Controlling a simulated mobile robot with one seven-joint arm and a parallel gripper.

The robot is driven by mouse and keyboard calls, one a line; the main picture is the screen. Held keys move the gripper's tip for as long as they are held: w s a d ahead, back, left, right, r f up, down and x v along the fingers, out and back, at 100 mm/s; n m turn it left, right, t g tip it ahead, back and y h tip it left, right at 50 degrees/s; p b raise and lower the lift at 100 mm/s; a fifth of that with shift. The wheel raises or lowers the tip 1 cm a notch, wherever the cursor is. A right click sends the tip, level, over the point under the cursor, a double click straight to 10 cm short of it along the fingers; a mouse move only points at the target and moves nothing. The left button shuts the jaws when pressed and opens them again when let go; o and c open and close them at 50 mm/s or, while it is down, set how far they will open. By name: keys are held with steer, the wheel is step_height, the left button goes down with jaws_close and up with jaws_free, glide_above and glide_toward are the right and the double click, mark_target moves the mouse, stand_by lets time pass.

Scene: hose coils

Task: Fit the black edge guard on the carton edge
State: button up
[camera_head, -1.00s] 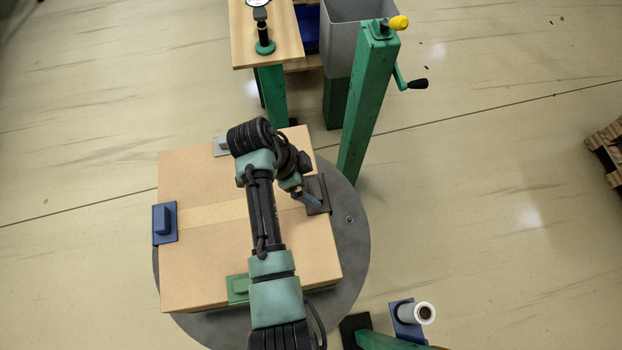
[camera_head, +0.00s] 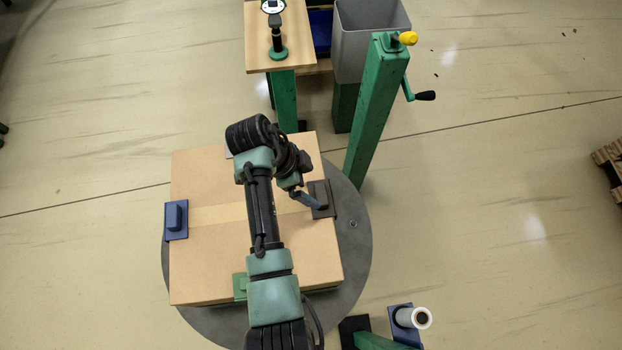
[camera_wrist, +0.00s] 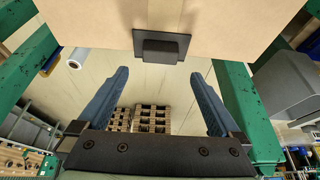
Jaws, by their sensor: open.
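The carton (camera_head: 205,265) is a closed brown box with a paler tape strip, lying on a round grey turntable (camera_head: 353,245). The black edge guard (camera_head: 324,208) sits on the carton's right edge, across the tape line. In the wrist view the guard (camera_wrist: 161,47) shows as a dark plate with a raised block, against the carton (camera_wrist: 85,20). My gripper (camera_wrist: 158,76) is open and empty, its two blue fingers apart, with the guard just beyond the tips. In the head view my gripper (camera_head: 304,199) is beside the guard, partly hidden by my wrist.
A blue guard (camera_head: 176,220) is on the carton's left edge, a green one (camera_head: 240,286) on the near edge, a grey one (camera_head: 229,154) mostly hidden at the far edge. A green post (camera_head: 376,120) with crank stands behind right. A white roll (camera_head: 413,318) is at front right.

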steer(key=shift+p+v, duration=0.65)
steer(key=shift+v, duration=0.25)
steer(key=p+v, duration=0.1)
steer(key=v, duration=1.2)
steer(key=shift+p, duration=0.35)
